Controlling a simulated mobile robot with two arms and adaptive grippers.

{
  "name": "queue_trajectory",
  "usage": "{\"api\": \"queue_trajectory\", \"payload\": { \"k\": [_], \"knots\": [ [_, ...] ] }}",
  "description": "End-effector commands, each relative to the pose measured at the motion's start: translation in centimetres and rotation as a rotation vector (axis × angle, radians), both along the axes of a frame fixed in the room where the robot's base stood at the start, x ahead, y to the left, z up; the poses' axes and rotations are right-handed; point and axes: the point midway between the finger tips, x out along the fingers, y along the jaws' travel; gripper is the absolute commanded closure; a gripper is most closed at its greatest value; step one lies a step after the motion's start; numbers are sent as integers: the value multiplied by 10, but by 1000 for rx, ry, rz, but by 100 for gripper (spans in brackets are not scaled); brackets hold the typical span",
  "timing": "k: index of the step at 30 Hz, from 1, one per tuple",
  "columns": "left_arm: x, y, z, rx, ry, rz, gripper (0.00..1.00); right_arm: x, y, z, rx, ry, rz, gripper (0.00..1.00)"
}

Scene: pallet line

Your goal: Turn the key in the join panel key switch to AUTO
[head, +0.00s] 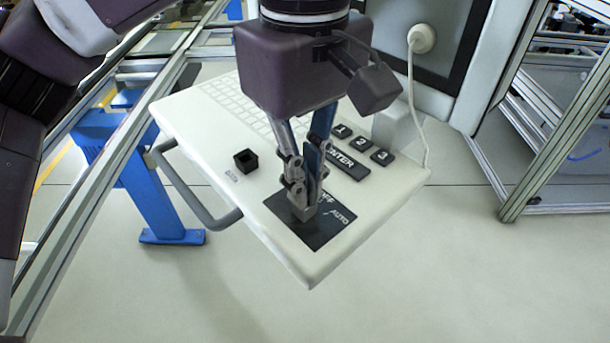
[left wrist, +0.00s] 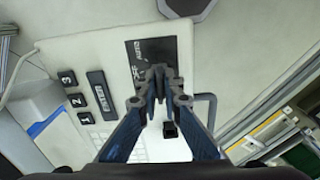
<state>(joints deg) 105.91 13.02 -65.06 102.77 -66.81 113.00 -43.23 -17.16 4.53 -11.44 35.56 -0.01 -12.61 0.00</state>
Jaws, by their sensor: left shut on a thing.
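The join panel (head: 215,135) is a pale slanted console. Its key switch has a dark plate (head: 325,232) near the front corner, with OFF and AUTO lettering in white. My left gripper (head: 303,210) points down onto this plate, its fingers shut on the key. The fingers hide the key, so I cannot tell which way it points. In the left wrist view the dark plate (left wrist: 153,53) lies just beyond the fingertips (left wrist: 158,75), with the AUTO lettering beside them. My right gripper is not in view.
ENTER (head: 342,164) and number keys 1, 2, 3 (head: 362,143) lie right of the gripper. A small black square part (head: 246,160) stands to its left. A grey handle (head: 192,200) runs along the panel's left edge. A white cable (head: 412,90) hangs behind.

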Motion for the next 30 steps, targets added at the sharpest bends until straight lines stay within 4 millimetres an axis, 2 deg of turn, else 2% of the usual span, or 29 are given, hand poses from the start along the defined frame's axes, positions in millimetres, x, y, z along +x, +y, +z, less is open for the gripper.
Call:
{"api": "queue_trajectory", "payload": {
  "k": [17,18,23,29,30],
  "knots": [
    [0,1,1,1,0,-720,100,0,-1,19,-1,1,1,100],
    [0,1,0,1,0,-734,91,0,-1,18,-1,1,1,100],
    [0,1,0,0,0,-728,74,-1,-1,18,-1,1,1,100],
    [0,1,0,0,0,-726,73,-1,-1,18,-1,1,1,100],
    [0,1,0,0,0,-726,70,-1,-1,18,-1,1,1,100]
  ]
}}
